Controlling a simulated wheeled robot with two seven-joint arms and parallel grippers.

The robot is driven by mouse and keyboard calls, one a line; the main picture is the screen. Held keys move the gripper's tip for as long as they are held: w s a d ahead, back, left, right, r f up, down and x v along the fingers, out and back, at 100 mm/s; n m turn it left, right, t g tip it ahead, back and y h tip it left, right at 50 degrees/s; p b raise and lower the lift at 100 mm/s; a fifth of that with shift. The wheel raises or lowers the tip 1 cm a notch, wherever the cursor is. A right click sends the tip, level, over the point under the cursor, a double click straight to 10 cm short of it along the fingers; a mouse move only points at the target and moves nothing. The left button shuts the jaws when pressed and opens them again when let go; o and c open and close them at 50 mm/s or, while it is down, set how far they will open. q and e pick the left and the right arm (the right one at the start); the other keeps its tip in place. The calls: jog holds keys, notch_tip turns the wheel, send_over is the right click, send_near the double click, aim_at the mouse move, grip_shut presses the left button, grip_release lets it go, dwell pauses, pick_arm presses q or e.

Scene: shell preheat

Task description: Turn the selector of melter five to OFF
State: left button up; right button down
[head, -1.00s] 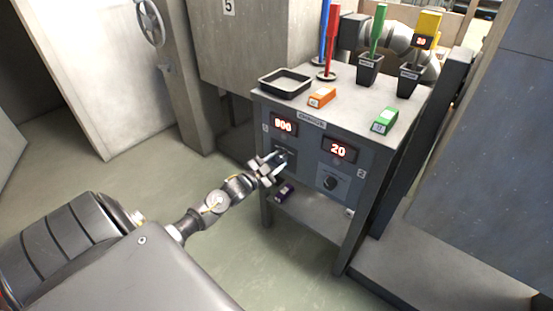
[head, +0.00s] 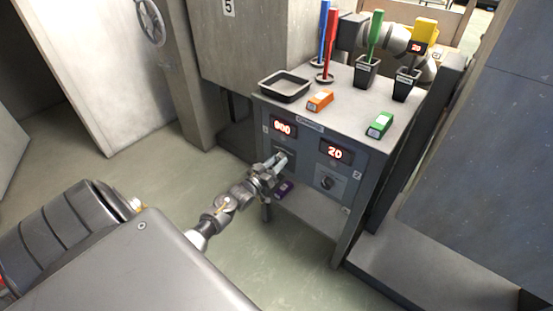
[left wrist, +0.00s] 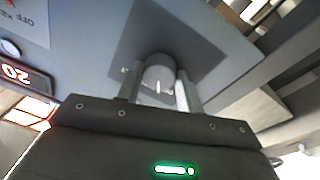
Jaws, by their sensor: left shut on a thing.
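The control panel (head: 305,152) on the front of the grey cabinet has two selectors. The left selector is mostly hidden in the head view by my left gripper (head: 279,160). In the left wrist view my left gripper (left wrist: 160,88) has one finger on each side of the round grey selector knob (left wrist: 158,74), which bears a white mark, and is shut on it. The knob's pointing direction cannot be told surely. The display above it (head: 283,127) glows red and seems to read 800. The right selector (head: 327,183) is free. My right gripper is not in view.
The right display (head: 335,152) reads 20. On the cabinet top are a black tray (head: 284,88), orange block (head: 320,101), green block (head: 380,125) and upright coloured tools. A "5" marks the housing behind (head: 229,8).

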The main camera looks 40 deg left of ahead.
pick_arm(q)
jog(key=shift+n+y+p, duration=0.4)
jog(key=shift+n+p, duration=0.25)
jog(key=shift+n, duration=1.25)
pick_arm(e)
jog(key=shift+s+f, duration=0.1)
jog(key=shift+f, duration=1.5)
pick_arm(q)
jog(key=o, duration=1)
jog(key=shift+s, duration=0.1)
jog(key=shift+s+f, duration=0.1)
jog(key=shift+s, duration=0.3)
jog(key=s, duration=0.6)
jog(key=s+f+p, duration=0.1)
jog(key=s, duration=0.2)
jog(key=shift+s+d, duration=0.2)
jog(key=shift+s, duration=0.15)
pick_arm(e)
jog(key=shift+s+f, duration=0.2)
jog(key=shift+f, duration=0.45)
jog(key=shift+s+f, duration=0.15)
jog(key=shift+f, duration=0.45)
